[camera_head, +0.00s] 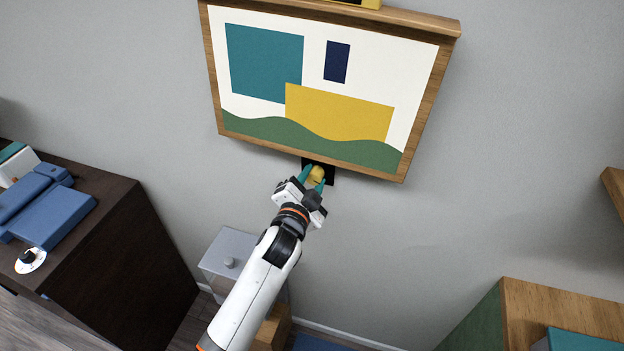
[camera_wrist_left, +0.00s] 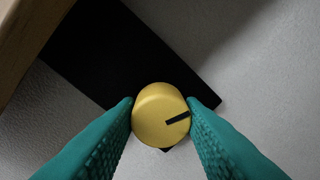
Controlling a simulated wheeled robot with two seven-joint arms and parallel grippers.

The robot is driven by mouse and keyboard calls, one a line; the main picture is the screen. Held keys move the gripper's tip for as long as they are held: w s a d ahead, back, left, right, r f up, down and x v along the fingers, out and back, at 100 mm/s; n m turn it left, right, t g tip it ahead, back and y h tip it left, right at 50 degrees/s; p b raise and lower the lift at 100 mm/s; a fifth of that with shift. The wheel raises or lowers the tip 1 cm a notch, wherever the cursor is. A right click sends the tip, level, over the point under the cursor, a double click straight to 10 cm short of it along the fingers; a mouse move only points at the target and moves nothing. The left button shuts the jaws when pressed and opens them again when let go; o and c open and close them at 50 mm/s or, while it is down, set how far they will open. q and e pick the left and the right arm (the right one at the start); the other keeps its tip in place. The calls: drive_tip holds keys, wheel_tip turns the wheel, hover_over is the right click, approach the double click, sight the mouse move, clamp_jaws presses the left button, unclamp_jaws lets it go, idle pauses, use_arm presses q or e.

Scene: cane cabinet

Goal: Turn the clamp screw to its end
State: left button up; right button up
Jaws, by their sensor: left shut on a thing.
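The clamp screw is a yellow round knob (camera_head: 317,174) with a dark pointer line, on a black plate (camera_head: 328,181) fixed to the wall just under the framed picture. My left gripper (camera_head: 314,180) has its teal fingers on either side of the knob. In the left wrist view, the knob (camera_wrist_left: 160,115) sits between the two fingertips, both touching its sides, and its dark line points right and slightly up. The black plate (camera_wrist_left: 110,60) shows behind it. My right gripper is not in view.
The wooden-framed picture (camera_head: 330,95) hangs directly above the knob, its lower edge close to my gripper. A dark cabinet (camera_head: 120,240) with blue things stands left. A grey box (camera_head: 229,250) is below. A wooden cabinet (camera_head: 560,315) stands lower right.

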use_arm(q)
drive_tip(key=n, duration=0.4)
drive_tip(key=shift+f+p, duration=0.1)
drive_tip(key=shift+p, duration=0.25)
idle(0.4)
drive_tip(key=o, duration=1)
drive_tip(key=b+v, duration=0.2)
drive_tip(key=v, duration=1)
drive_tip(key=shift+b, duration=0.35)
drive_tip(key=shift+a, duration=0.1)
